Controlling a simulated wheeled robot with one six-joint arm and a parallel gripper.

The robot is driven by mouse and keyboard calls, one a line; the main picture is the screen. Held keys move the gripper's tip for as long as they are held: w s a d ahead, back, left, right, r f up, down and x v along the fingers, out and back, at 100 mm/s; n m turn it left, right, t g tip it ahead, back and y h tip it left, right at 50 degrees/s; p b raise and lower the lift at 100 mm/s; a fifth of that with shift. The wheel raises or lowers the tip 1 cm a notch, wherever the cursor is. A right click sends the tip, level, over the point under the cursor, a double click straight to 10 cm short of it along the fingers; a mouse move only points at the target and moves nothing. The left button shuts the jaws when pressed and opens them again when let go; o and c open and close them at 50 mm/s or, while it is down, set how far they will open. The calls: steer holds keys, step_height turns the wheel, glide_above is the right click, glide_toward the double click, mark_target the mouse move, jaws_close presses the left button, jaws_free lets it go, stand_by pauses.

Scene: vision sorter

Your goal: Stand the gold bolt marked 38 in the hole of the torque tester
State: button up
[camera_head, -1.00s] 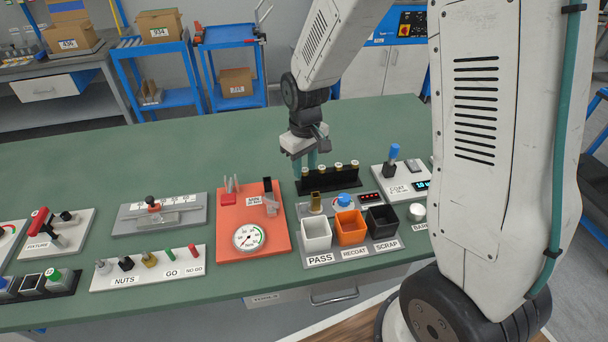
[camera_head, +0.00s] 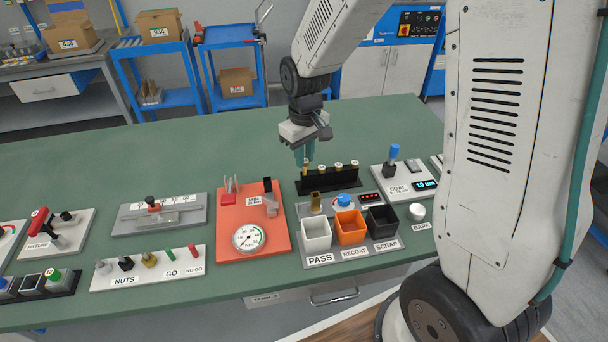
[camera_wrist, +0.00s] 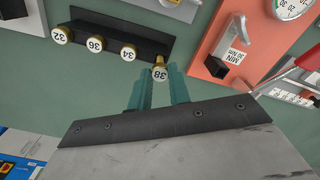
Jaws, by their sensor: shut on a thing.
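The gold bolt marked 38 (camera_wrist: 160,74) is between the fingertips of my gripper (camera_wrist: 158,88), which is shut on it. Its white-capped head faces the wrist camera, and part of its gold shank shows. In the head view my gripper (camera_head: 306,158) is over the left end of the black bolt rack (camera_head: 330,183). I cannot tell whether the shank tip is clear of the rack. The torque tester (camera_head: 277,241) is an orange plate with a round dial, to the left of the rack. It also shows in the wrist view (camera_wrist: 205,62). I cannot make out its hole clearly.
Bolts marked 34 (camera_wrist: 128,53), 36 (camera_wrist: 95,44) and 32 (camera_wrist: 61,34) stand in the rack. PASS (camera_head: 317,233), RECOAT (camera_head: 351,228) and SCRAP (camera_head: 383,219) bins stand in front. A coat gauge (camera_head: 398,186) is to the right. The green table behind is clear.

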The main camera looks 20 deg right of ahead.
steer(key=shift+r, duration=1.6)
